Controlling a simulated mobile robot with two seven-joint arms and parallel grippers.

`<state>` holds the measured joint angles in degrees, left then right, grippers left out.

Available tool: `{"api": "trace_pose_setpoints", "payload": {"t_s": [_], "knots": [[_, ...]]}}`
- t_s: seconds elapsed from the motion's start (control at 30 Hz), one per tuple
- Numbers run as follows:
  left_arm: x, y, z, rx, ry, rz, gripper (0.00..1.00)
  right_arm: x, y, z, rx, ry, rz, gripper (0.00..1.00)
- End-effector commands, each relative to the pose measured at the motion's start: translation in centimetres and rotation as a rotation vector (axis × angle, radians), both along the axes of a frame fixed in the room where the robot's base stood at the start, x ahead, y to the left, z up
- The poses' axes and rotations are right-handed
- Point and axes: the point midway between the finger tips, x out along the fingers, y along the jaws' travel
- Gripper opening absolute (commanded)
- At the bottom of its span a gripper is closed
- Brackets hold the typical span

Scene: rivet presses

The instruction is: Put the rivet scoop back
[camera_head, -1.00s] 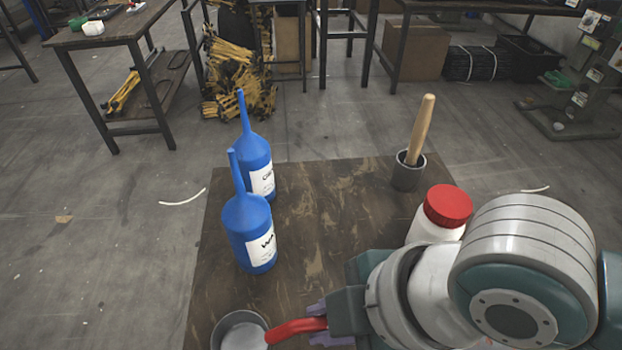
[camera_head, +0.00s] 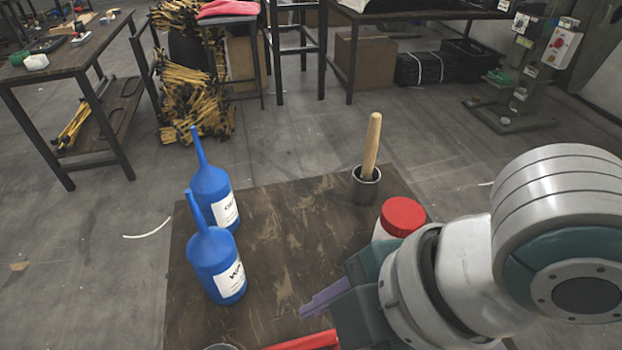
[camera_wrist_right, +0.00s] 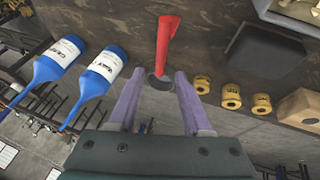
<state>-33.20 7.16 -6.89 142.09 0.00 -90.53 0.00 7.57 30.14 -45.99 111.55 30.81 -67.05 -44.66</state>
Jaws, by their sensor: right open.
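The rivet scoop shows its red handle (camera_head: 305,342) at the bottom edge of the head view. In the right wrist view the red handle (camera_wrist_right: 167,42) points away from me, with a dark end near the fingertips. My right gripper (camera_wrist_right: 155,78) is open, its purple fingers apart on either side of that dark end. I cannot tell whether they touch it. In the head view one purple finger (camera_head: 325,298) shows just above the handle. My left gripper is not in view.
Two blue bottles (camera_head: 216,262) stand at the left of the brown table (camera_head: 290,220). A grey cup (camera_head: 365,186) holding a wooden handle (camera_head: 371,145) and a red-lidded white jar (camera_head: 403,217) stand at the right. The table's middle is clear.

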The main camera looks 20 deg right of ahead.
Motion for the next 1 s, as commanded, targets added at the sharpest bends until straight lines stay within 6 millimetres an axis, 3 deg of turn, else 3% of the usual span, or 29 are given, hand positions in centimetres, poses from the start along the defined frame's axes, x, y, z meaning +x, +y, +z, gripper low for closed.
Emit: {"api": "trace_pose_setpoints", "payload": {"t_s": [0.03,0.2,0.53,0.67,0.77,0.9,1.0], "knots": [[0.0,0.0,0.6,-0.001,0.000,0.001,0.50,-0.2,-0.5,1.4,0.000,-0.002,0.000,0.49],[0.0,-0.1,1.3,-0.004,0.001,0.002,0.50,-1.0,-1.7,3.9,0.000,0.000,0.001,0.49],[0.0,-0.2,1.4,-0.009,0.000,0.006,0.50,-1.6,-1.6,5.5,0.033,0.015,-0.075,0.49],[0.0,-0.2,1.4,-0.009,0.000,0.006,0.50,-2.0,-1.7,6.4,0.114,0.071,-0.393,0.49],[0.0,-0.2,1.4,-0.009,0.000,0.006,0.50,-2.8,-4.3,6.5,0.148,0.141,-0.750,0.49],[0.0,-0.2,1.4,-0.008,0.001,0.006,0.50,-5.5,-9.4,5.7,0.125,0.224,-1.194,0.49],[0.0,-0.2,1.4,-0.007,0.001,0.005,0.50,-7.3,-11.7,5.4,0.096,0.250,-1.373,0.49]]}}
